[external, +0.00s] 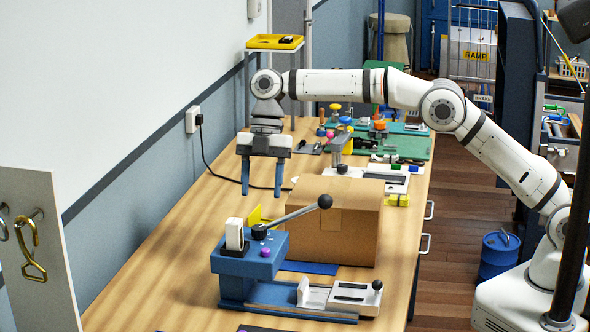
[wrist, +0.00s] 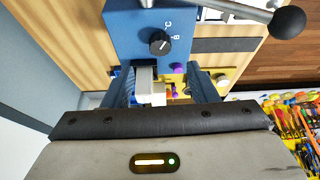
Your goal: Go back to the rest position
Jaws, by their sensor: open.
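My gripper (external: 262,187) hangs with its fingers pointing down above the wooden table, left of and higher than the cardboard box (external: 340,222). Its two blue fingers are spread apart with nothing held between them in the external view. My arm reaches across from the base at the right. In the wrist view my gripper (wrist: 160,78) also shows its fingers apart. A white block (wrist: 147,88) shows between them there, seemingly below the fingers; its exact depth is hard to tell.
A blue lever press (external: 250,262) with a black ball handle stands on the table (external: 165,275) in front of the box. A panel with a hanging strap hook (external: 30,250) stands at left. Tools cover the table's far end.

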